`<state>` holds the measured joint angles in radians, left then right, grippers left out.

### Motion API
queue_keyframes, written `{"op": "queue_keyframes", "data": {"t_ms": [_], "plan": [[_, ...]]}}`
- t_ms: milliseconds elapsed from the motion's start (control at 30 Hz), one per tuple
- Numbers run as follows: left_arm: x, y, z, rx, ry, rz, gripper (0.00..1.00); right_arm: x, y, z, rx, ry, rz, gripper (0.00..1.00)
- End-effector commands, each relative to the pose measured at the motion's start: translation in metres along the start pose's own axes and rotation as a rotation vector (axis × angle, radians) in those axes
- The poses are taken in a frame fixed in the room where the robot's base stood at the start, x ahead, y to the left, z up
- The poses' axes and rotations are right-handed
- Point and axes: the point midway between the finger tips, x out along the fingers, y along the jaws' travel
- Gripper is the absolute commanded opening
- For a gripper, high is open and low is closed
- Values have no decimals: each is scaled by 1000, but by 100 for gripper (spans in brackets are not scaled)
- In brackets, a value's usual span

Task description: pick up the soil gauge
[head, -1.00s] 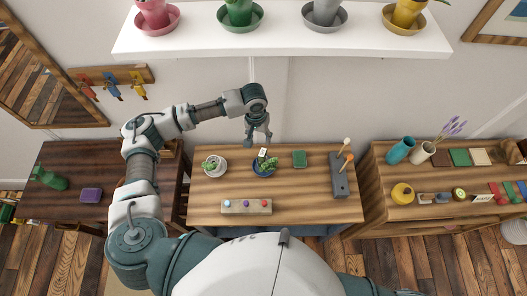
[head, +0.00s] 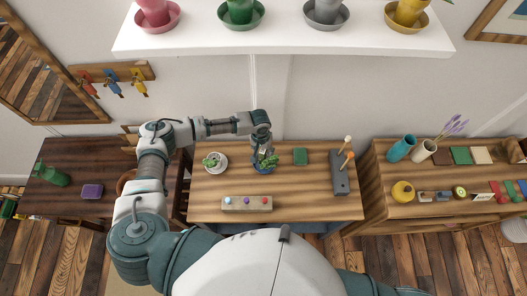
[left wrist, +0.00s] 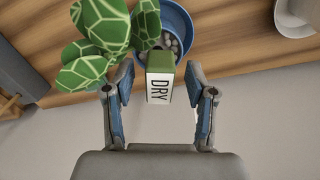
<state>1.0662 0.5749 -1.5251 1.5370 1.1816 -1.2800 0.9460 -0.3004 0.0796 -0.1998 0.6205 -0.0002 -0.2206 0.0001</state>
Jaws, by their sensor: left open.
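The soil gauge (left wrist: 160,86) shows in the left wrist view as a small block with a green top and a white face reading DRY. It stands in a blue pot (left wrist: 176,22) beside a green patterned plant (left wrist: 100,40). My left gripper (left wrist: 164,88) is open, with one finger on each side of the gauge and a gap to both. In the head view my left gripper (head: 264,156) is over the blue pot (head: 264,170) on the middle table, and it mostly hides the gauge. My right gripper is not in view.
A white pot with a plant (head: 215,162) stands just left of the blue pot. A board with coloured knobs (head: 247,203) lies in front.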

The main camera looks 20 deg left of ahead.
Motion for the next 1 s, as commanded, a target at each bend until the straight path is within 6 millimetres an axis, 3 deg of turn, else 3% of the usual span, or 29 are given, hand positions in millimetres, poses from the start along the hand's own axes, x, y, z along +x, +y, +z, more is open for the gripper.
{"op": "queue_keyframes", "data": {"t_ms": [133,300,367,767,1000], "plan": [[0,0,0,0,0,0,54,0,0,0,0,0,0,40],[-1,0,0,0,0,0,11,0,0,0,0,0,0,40],[0,0,0,0,0,0,0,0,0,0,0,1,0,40],[-5,0,-1,-1,1,0,0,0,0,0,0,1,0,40],[-35,2,-1,1,4,1,0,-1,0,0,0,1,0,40]]}}
